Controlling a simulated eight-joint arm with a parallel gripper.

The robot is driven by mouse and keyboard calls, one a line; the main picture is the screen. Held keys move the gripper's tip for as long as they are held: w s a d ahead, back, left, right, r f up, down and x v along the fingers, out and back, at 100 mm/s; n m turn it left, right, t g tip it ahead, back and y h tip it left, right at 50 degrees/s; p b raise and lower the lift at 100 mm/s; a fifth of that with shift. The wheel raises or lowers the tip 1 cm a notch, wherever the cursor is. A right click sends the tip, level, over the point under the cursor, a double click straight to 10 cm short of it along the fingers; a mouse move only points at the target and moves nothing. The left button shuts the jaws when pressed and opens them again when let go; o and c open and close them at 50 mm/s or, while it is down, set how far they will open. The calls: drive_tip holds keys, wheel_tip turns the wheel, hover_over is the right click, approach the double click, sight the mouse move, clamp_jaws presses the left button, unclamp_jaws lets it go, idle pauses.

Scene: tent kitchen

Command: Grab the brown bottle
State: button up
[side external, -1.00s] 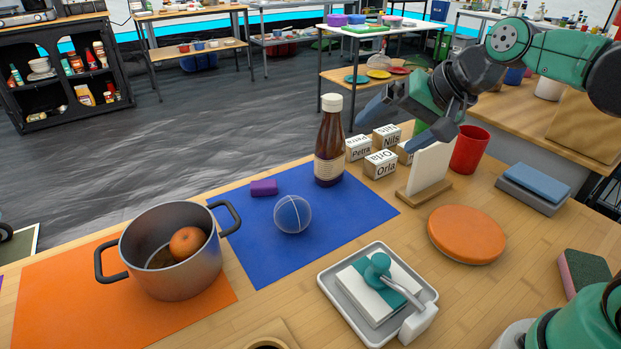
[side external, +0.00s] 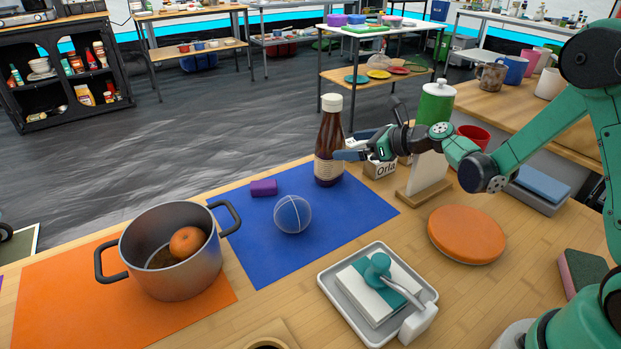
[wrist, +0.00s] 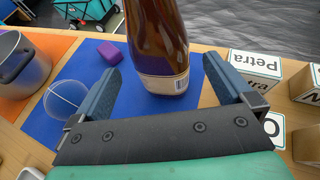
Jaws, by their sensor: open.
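The brown bottle (side external: 329,143) with a white cap and pale label stands upright on the far edge area of the blue mat (side external: 345,212). My gripper (side external: 349,146) is at the bottle's right side, at about label height. In the wrist view my gripper (wrist: 168,85) is open, with one blue finger on each side of the bottle (wrist: 160,45). The bottle stands just ahead of the fingertips, partly between them. I see gaps on both sides and no clear contact. The bottle's cap is out of the wrist view.
Name blocks (side external: 380,168) stand just right of the bottle, partly hidden by my gripper. A clear ball (side external: 292,214) and a purple block (side external: 264,187) share the blue mat. A pot (side external: 170,255) with an orange fruit is at left. A white board (side external: 427,172) stands at right.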

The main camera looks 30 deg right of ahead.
sight(341, 146)
drive_tip(key=shift+x, duration=2.85)
drive_tip(key=shift+f, duration=0.15)
drive_tip(key=c, duration=1.5)
